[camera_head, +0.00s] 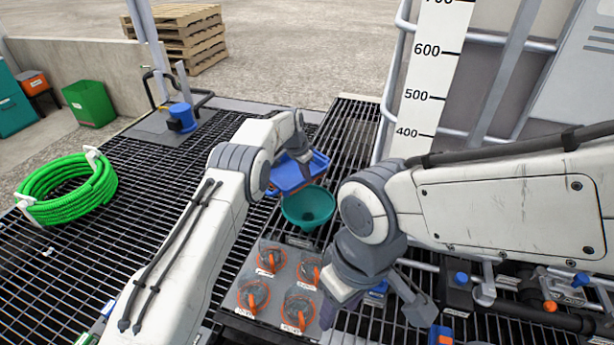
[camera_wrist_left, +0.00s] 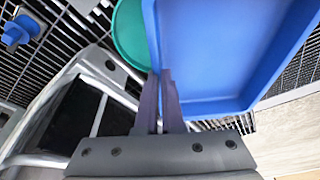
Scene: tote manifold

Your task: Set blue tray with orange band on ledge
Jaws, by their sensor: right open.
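The blue tray (camera_head: 290,177) is in the middle of the head view, above the grating, with a little orange showing at its edge. My left gripper (camera_head: 297,150) is at its far side. In the left wrist view the fingers of my left gripper (camera_wrist_left: 161,100) are close together on the wall of the blue tray (camera_wrist_left: 215,50), which looks tilted. My right gripper (camera_head: 375,300) is open and empty, low at the right of the valve panel. A raised grating strip (camera_head: 345,130) runs behind the tray; I cannot tell whether it is the ledge.
A teal funnel (camera_head: 308,208) is close beside the tray and also shows in the left wrist view (camera_wrist_left: 130,35). A panel with orange knobs (camera_head: 277,285) is in front. A green hose coil (camera_head: 68,192) lies left. A scale board (camera_head: 428,85) stands behind right.

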